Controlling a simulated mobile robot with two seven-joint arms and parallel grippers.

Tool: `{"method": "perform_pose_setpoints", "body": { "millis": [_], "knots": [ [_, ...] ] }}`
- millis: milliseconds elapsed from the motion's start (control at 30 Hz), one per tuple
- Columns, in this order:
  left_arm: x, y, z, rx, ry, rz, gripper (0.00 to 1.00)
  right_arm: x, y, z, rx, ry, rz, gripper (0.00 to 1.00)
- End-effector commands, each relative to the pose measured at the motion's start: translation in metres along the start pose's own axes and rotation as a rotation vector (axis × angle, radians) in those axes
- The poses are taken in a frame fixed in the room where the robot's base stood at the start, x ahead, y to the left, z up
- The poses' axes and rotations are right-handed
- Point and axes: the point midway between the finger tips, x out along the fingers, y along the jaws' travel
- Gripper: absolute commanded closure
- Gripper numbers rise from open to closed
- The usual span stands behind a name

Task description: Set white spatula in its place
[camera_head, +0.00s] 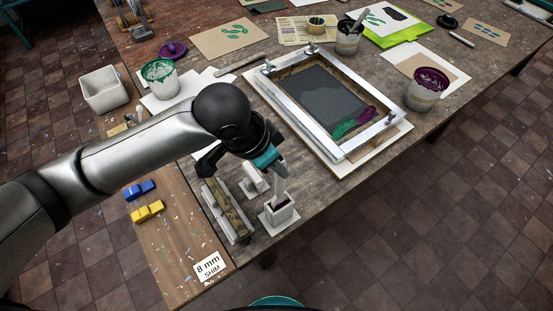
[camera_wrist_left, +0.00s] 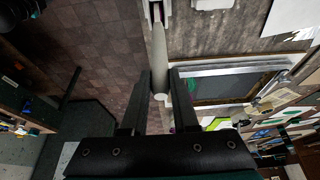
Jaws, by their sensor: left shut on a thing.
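My left gripper (camera_head: 279,172) is shut on the white spatula (camera_head: 280,189), near the front edge of the table. The spatula points down, its lower end at the small white holder (camera_head: 281,216) with a dark opening. I cannot tell how deep it sits in it. In the left wrist view the pale spatula (camera_wrist_left: 160,55) runs from between the two dark fingers (camera_wrist_left: 161,82) toward the holder at the top edge. My gripper hides the spatula's upper part in the head view. My right gripper is not in view.
A second white holder (camera_head: 253,182) and a long slotted rack (camera_head: 226,211) stand just left. The framed hinged screen (camera_head: 272,91) lies behind. A board with blue (camera_head: 140,190) and yellow (camera_head: 148,211) blocks is at left. A purple ink tub (camera_head: 427,90) stands at right.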

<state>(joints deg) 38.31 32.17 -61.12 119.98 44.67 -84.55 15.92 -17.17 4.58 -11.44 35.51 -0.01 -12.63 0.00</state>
Motion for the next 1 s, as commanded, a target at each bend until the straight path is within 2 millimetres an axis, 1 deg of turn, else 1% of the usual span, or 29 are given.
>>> {"method": "perform_pose_setpoints", "body": {
  "millis": [267, 1000],
  "knots": [
    [0.002, 0.000, 0.001, 0.000, 0.000, 0.001, 1.00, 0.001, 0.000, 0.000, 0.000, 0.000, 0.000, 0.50],
    [0.023, 0.001, 0.009, 0.000, 0.000, 0.001, 1.00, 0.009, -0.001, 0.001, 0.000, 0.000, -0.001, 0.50]
  ]
}}
